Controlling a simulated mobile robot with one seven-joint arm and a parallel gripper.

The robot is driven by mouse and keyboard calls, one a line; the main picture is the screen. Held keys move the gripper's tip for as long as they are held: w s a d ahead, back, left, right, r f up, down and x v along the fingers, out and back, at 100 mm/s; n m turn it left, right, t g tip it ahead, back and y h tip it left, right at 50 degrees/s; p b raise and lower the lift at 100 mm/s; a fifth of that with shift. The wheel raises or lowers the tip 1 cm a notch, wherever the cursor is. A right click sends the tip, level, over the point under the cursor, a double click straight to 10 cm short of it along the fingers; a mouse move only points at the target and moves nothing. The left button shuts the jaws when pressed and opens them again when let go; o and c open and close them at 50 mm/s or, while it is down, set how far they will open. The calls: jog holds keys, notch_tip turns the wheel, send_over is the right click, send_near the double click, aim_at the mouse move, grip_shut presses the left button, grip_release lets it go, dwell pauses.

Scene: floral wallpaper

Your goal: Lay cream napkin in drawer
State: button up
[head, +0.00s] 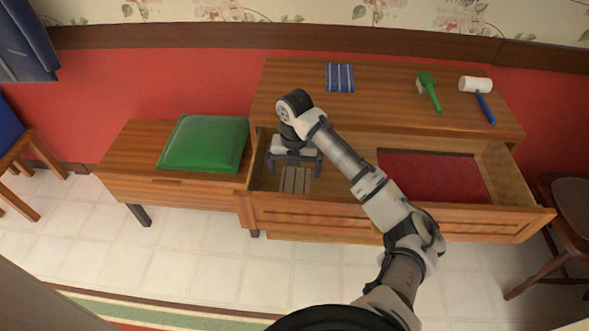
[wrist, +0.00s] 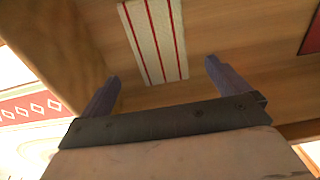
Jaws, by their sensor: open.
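The cream napkin (head: 296,181) with red stripes lies flat on the floor of the open drawer (head: 345,212), in its left part. It also shows in the wrist view (wrist: 155,42), beyond my fingertips and roughly between their lines. My gripper (head: 295,170) is inside the drawer's outline at the left, pointing down over the napkin. Its two fingers (wrist: 162,75) are spread wide with nothing between them. The napkin looks apart from both fingers. Part of it is hidden by the gripper in the head view.
A dark red panel or cloth (head: 432,176) lies in the drawer's right part. On the cabinet top (head: 300,98) are a blue striped napkin (head: 340,78), a green tool (head: 429,90) and a white-headed mallet (head: 478,86). A green cushion (head: 205,143) sits on the bench at left.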

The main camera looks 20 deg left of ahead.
notch_tip(320, 180, up, 7)
jog(key=p, duration=0.4)
jog(key=shift+f, duration=0.15)
